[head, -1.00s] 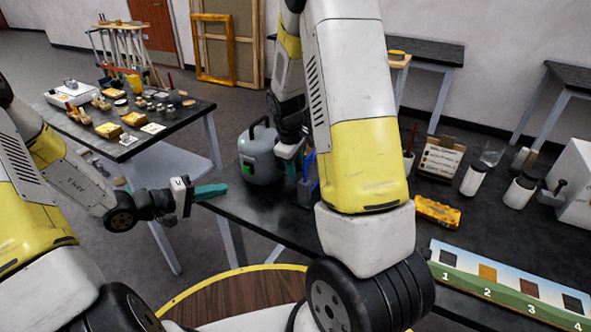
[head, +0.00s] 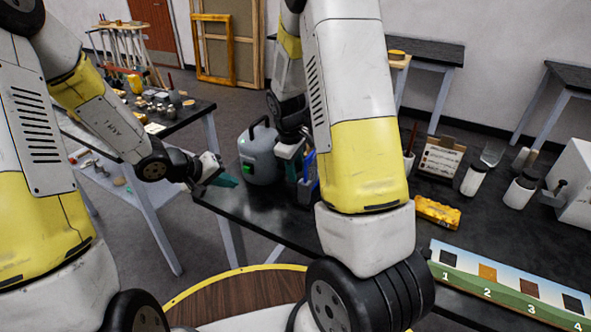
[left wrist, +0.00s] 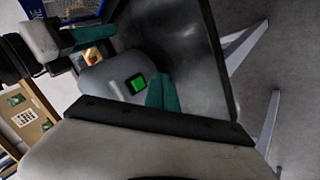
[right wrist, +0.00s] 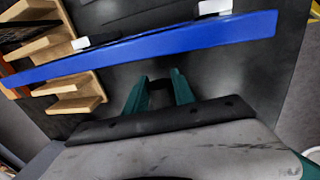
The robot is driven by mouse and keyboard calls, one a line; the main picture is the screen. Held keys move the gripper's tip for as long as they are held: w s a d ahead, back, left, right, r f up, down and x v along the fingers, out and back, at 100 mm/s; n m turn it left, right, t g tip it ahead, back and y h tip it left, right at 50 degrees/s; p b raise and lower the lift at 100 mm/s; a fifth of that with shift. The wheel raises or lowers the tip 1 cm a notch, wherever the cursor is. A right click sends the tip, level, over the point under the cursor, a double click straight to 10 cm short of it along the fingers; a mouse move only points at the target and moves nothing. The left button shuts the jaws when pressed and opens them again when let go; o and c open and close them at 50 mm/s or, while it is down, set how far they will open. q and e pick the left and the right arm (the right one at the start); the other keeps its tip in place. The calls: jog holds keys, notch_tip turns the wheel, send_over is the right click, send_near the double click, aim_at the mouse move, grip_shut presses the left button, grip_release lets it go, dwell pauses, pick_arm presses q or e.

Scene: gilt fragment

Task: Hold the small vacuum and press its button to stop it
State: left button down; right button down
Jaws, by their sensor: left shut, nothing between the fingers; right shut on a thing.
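The small vacuum (head: 262,160) is a grey rounded canister with a black top handle and a green button (head: 246,168) on its side. It stands upright near the table's left end. It also shows in the left wrist view (left wrist: 108,76), with the button lit green (left wrist: 137,83). My left gripper (head: 228,181) is shut and empty, its tips just below and left of the button; contact cannot be told.
A blue holder (head: 309,178) stands right of the vacuum; its long blue edge crosses the right wrist view (right wrist: 150,50). A yellow item (head: 437,212), jars and a numbered board (head: 510,290) lie further right. A second cluttered table is behind my left arm.

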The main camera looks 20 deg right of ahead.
aim_at(251, 176)
pick_arm(q)
jog(key=shift+w+d, duration=1.2)
jog(key=shift+d, duration=0.05)
dwell(1.2)
jog(key=shift+w+d, duration=0.3)
jog(key=shift+w, duration=0.05)
jog(key=shift+w+d, duration=0.1)
dwell(0.4)
jog(key=shift+s+a, duration=0.4)
jog(key=shift+s, duration=0.05)
jog(key=shift+s+a, duration=2.15)
